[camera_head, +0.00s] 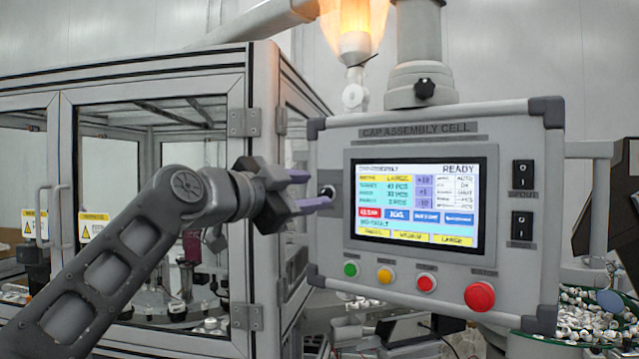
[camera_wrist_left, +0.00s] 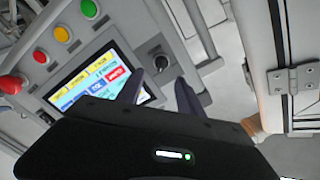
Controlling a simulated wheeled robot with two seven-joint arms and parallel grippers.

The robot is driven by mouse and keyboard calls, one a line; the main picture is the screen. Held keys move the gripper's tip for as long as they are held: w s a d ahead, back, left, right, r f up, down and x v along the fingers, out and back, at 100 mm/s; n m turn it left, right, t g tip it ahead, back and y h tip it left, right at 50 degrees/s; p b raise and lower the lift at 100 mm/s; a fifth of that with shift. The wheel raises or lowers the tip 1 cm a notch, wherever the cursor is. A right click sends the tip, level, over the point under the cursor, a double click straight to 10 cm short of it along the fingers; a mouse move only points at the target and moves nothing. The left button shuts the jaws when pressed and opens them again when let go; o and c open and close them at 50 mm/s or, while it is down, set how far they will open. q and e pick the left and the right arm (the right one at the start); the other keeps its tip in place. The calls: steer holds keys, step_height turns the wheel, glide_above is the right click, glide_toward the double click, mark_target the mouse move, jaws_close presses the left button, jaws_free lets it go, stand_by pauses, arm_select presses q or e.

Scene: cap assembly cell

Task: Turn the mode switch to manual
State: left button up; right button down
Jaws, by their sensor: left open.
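The mode switch (camera_head: 326,192) is a small black rotary knob on the left side of the grey control panel (camera_head: 335,150), left of the screen. It also shows in the left wrist view (camera_wrist_left: 159,62), just beyond the fingertips. My left gripper (camera_head: 314,189) is open, with its purple fingers pointing right at the knob. In the head view the fingertips lie above and below the knob. In the left wrist view the gripper (camera_wrist_left: 160,85) has one finger on each side of the line to the knob. I cannot tell whether either finger touches it. My right gripper is not in view.
The lit screen (camera_head: 422,198) reads READY. Below it are green (camera_head: 351,269), yellow (camera_head: 385,275) and red (camera_head: 426,282) buttons and a larger red button (camera_head: 479,296). A framed glass enclosure (camera_head: 247,200) stands close behind my left arm. A bin of caps (camera_head: 585,322) is at lower right.

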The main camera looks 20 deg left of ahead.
mark_target(325, 190)
arm_select(q)
steer(key=shift+p+x, duration=0.55)
steer(key=shift+x, duration=1.25)
steer(key=shift+c, duration=0.2)
jaws_close()
